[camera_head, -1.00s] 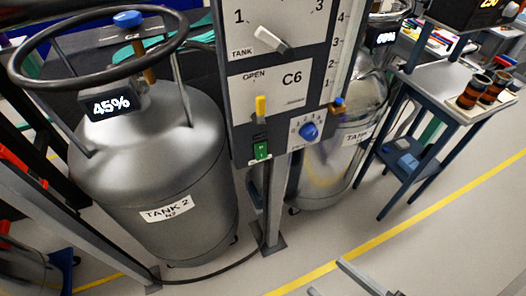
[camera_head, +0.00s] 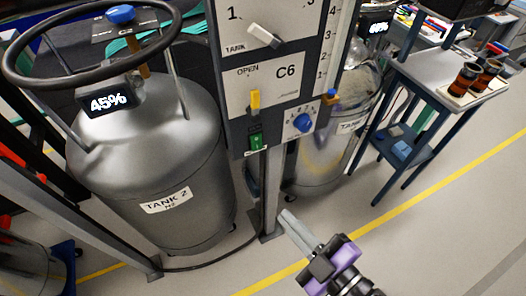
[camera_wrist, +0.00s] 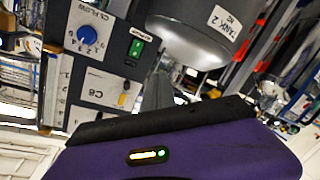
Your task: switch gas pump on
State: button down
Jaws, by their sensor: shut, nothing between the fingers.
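A green rocker switch (camera_head: 256,141) sits at the lower left of the grey control panel (camera_head: 283,81), below a yellow lever (camera_head: 255,101) marked OPEN. A small label by the switch is too blurred to read surely. In the wrist view the panel is turned and the green switch (camera_wrist: 137,48) is at upper left, beside the blue flow knob (camera_wrist: 87,35). My gripper (camera_head: 286,216) is shut and empty. It is below the panel, to the lower right of the switch and apart from it in the picture. In the wrist view its purple body (camera_wrist: 190,150) fills the bottom.
A grey tank (camera_head: 150,150) labelled TANK 2 stands left of the panel. A second shiny tank (camera_head: 325,165) stands behind it to the right. A blue-framed cart (camera_head: 450,75) is farther right. The panel's post (camera_head: 272,190) rises from open floor with a yellow line.

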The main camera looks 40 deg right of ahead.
jog(key=w+d+n+h, duration=0.1)
jog(key=n, duration=0.1)
jog(key=w+d+n+h, duration=0.1)
jog(key=n, duration=0.2)
jog(key=w+d+n+h, duration=0.1)
jog(key=d+n, duration=0.1)
jog(key=n, duration=0.1)
jog(key=shift+w+f+g, duration=0.3)
jog(key=shift+w+f, duration=0.05)
jog(key=shift+w, duration=0.05)
jog(key=p, duration=0.7)
send_near(258, 148)
jog(key=x, duration=0.5)
jog(key=shift+w+r, duration=0.1)
jog(key=shift+w, duration=0.15)
jog(key=shift+w+d+f, duration=0.2)
jog(key=shift+w, duration=0.45)
